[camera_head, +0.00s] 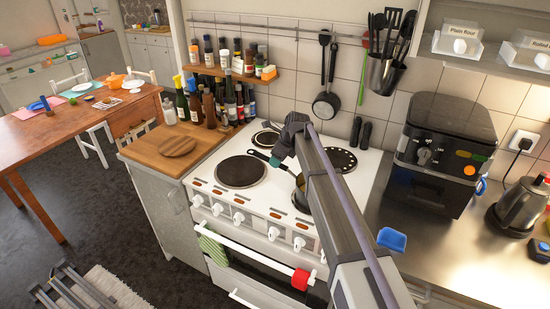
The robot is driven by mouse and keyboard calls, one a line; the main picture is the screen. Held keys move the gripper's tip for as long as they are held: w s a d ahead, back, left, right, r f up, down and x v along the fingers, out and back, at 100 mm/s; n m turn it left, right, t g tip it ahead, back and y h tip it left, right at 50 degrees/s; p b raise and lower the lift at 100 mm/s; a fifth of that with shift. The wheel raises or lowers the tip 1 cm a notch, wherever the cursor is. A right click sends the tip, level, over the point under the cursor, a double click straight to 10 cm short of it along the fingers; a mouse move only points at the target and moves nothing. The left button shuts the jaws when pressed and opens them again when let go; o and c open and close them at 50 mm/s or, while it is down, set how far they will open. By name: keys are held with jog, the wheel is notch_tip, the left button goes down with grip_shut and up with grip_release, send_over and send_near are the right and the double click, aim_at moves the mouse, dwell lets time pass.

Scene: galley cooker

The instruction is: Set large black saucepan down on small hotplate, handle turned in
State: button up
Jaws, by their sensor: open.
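A dark saucepan (298,199) stands at the front right of the white cooker, mostly hidden behind my arm. Its inside looks yellowish. Its dark handle (260,156) points to the back left, over the cooker top. My gripper (277,158) is near the handle, with its fingertips small and partly hidden; it is open. I cannot tell whether it touches the handle. A small hotplate (262,139) at the back left is bare and partly covered by my gripper. A large hotplate (241,171) at the front left is bare. Another plate (342,159) at the back right shows pale spots.
A wooden board (174,146) and several bottles (207,104) stand left of the cooker. A black appliance (440,150) and a kettle (522,205) stand on the right counter. A towel (212,248) hangs on the front rail.

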jog(key=p+v, duration=0.5)
jog(key=v, duration=0.3)
jog(key=s+d+n+h, duration=0.1)
jog(key=s+d+n, duration=0.5)
jog(key=s, duration=0.5)
jog(key=s+d+f+n+g+h, duration=0.1)
jog(key=s+d+n, duration=0.6)
jog(key=s, duration=0.5)
jog(key=s+d+n+h, duration=0.2)
jog(key=s+d+n, duration=0.4)
jog(key=s+n, duration=0.3)
jog(key=s, duration=0.3)
jog(key=shift+d+f+n+g, duration=0.2)
jog(key=shift+d+n+g, duration=0.1)
jog(key=shift+d+g, duration=0.1)
jog(key=shift+f, duration=0.1)
notch_tip(320, 180, down, 5)
jog(key=b, duration=0.4)
jog(key=shift+b, duration=0.4)
